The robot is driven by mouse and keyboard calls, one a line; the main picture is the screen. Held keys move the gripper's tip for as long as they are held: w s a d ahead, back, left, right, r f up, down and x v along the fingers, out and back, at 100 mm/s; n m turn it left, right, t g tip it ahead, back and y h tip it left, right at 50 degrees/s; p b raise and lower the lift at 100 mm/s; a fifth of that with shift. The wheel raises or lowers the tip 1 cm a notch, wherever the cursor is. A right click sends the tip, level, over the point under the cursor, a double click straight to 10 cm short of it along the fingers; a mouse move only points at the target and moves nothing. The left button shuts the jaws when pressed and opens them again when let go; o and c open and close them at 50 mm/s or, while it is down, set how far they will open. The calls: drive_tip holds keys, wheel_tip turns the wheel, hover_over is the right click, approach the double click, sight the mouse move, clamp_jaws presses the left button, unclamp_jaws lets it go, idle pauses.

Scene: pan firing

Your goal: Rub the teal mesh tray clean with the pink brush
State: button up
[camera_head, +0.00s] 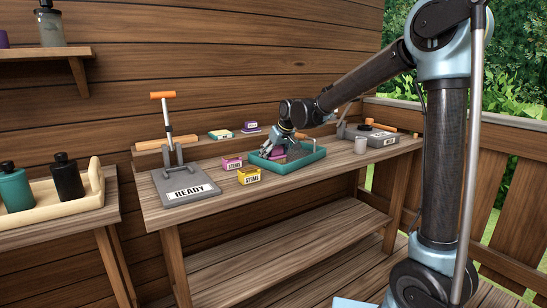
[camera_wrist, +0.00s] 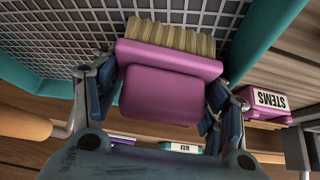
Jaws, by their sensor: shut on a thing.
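The teal mesh tray (camera_head: 303,163) lies on the wooden workbench, with a teal rim and a grey mesh floor. In the wrist view its rim (camera_wrist: 262,35) runs down the right side and the mesh fills the top. My gripper (camera_head: 275,150) is over the tray's left part, pointing down. It is shut on the pink brush (camera_wrist: 160,90), with a finger on each side of the pink block. The tan bristles face the mesh; whether they touch it I cannot tell. In the head view the brush (camera_head: 279,153) is mostly hidden by my fingers.
A pink STEMS box (camera_head: 232,163) and a yellow STEMS box (camera_head: 248,176) stand left of the tray. A grey READY stand (camera_head: 184,185) is farther left. Small green (camera_head: 220,134) and purple (camera_head: 251,127) boxes sit behind.

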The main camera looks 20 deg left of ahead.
drive_tip(key=shift+a, duration=0.1)
drive_tip(key=shift+w+a+f, duration=0.15)
drive_tip(key=shift+w+a, duration=0.3)
drive_tip(key=shift+a, duration=0.25)
drive_tip(key=shift+d, duration=0.15)
drive_tip(key=shift+s+d, duration=0.45)
drive_tip(key=shift+d, duration=0.2)
drive_tip(key=shift+w+a, duration=0.15)
drive_tip(key=shift+a, duration=0.05)
drive_tip(key=shift+w+a, duration=0.3)
drive_tip(key=shift+a, duration=0.3)
drive_tip(key=shift+s+d, duration=0.1)
drive_tip(key=shift+d, duration=0.05)
drive_tip(key=shift+s+d, duration=0.35)
drive_tip(key=shift+d, duration=0.3)
idle(0.4)
